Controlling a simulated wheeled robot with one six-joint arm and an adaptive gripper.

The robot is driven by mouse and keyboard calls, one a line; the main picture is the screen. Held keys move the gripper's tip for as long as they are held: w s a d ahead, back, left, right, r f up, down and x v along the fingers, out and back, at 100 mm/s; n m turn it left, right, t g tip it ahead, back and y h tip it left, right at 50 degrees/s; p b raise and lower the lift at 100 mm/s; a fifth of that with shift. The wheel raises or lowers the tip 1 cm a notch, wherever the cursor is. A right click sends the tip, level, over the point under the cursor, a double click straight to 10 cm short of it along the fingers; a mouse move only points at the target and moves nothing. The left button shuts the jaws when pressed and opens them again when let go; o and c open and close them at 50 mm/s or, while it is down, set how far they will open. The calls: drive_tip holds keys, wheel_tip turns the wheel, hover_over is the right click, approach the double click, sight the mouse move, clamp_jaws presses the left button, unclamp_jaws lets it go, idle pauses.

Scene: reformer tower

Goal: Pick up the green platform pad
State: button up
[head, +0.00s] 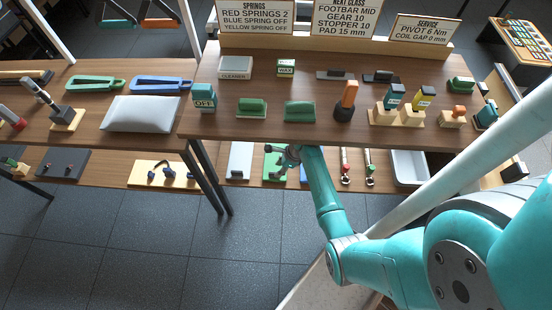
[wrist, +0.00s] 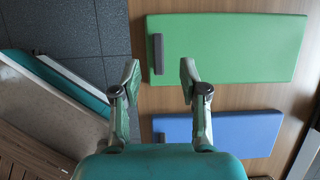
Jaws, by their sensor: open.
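The green platform pad (wrist: 235,50) is a flat green board in the wrist view, lying on the wooden lower shelf. A small dark tab (wrist: 157,54) is at its left end. In the head view the pad (head: 272,175) shows below the upper tabletop, partly covered by my arm and gripper. My gripper (wrist: 160,76) is open and empty. In the wrist view its fingertips stand on either side of the tab's line, by the pad's near left corner. In the head view my gripper (head: 284,156) is over the pad. The height gap cannot be told.
A blue pad (wrist: 220,133) lies beside the green one, a pale pad (head: 239,160) on its other side. The upper tabletop (head: 270,138) overhangs the shelf, bearing several blocks and tools. A dark table leg (head: 212,180) stands to the left.

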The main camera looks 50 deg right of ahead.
sight(274, 173)
drive_tip(key=x, duration=0.5)
drive_tip(key=shift+a+f, duration=0.15)
drive_tip(key=shift+f, duration=0.15)
drive_tip(key=shift+w, duration=0.1)
clamp_jaws()
